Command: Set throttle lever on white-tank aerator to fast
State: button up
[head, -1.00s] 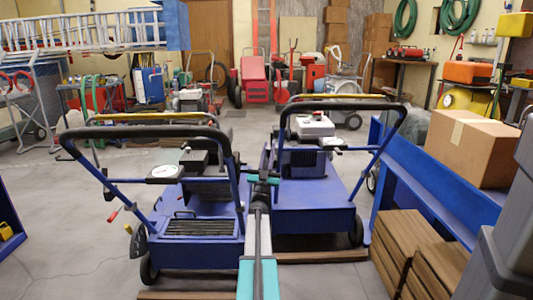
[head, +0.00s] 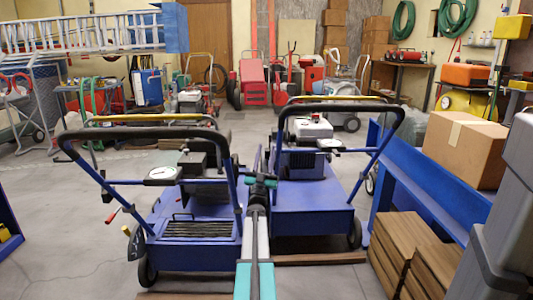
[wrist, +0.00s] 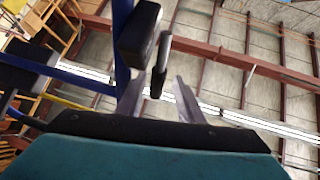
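The white-tank aerator is the right of two blue machines in the head view, with its white tank (head: 311,128) behind a black-gripped handlebar (head: 340,105). My gripper is at the end of my arm, near the left side of that machine; its fingers are too hidden to make out in the head view. In the wrist view my gripper (wrist: 158,97) is open, its two grey fingers apart. A grey rod with a black end (wrist: 158,82), seemingly the throttle lever, shows between the fingertips; contact cannot be told. A black box (wrist: 138,35) on a blue post is just left of it.
A second blue aerator with a dark tank (head: 203,155) and a white dial (head: 161,174) stands close on the left. Clear floor lies left.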

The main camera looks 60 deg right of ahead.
aim_at(266, 155)
jog(key=shift+b+v, duration=1.7)
jog(key=shift+v, duration=1.2)
jog(key=shift+b+v, duration=0.55)
jog(key=shift+v, duration=0.55)
jog(key=shift+f, duration=0.1)
